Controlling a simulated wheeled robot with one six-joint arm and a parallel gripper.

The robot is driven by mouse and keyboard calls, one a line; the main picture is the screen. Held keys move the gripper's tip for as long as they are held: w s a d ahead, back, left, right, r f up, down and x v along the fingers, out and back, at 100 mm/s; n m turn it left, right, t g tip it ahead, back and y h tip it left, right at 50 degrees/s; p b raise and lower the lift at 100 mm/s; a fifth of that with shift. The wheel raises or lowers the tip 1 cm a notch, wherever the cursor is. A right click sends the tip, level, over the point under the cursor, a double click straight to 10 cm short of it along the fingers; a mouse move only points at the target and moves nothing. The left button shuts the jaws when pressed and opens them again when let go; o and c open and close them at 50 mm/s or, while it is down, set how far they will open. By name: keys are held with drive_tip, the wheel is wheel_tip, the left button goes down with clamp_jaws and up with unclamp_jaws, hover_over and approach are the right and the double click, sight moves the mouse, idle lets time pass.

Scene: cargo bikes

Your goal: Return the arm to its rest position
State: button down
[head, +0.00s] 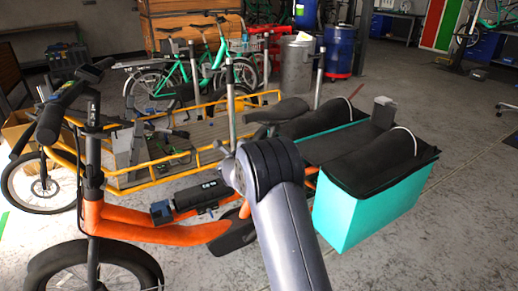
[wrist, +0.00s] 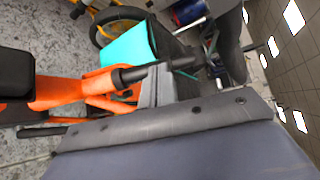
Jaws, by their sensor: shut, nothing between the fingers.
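My arm rises from the bottom edge of the head view as a grey link with a black ringed joint at its top, in front of the orange cargo bike (head: 150,231). In the wrist view a grey-blue surface with a bolted grey edge fills the bottom, likely my own arm. Behind it the orange bike frame (wrist: 60,93) and a turquoise box (wrist: 126,42) show, tilted.
The orange bike carries a turquoise box (head: 365,206) with black covers, right of my arm. A yellow-framed cargo bike (head: 150,183) stands behind. Green bikes (head: 213,68), a grey bin (head: 297,65) and a blue drum (head: 340,50) are farther back.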

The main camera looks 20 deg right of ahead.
drive_tip(key=shift+w+a+r, duration=0.1)
drive_tip(key=shift+a+r, duration=0.05)
drive_tip(key=shift+a, duration=0.45)
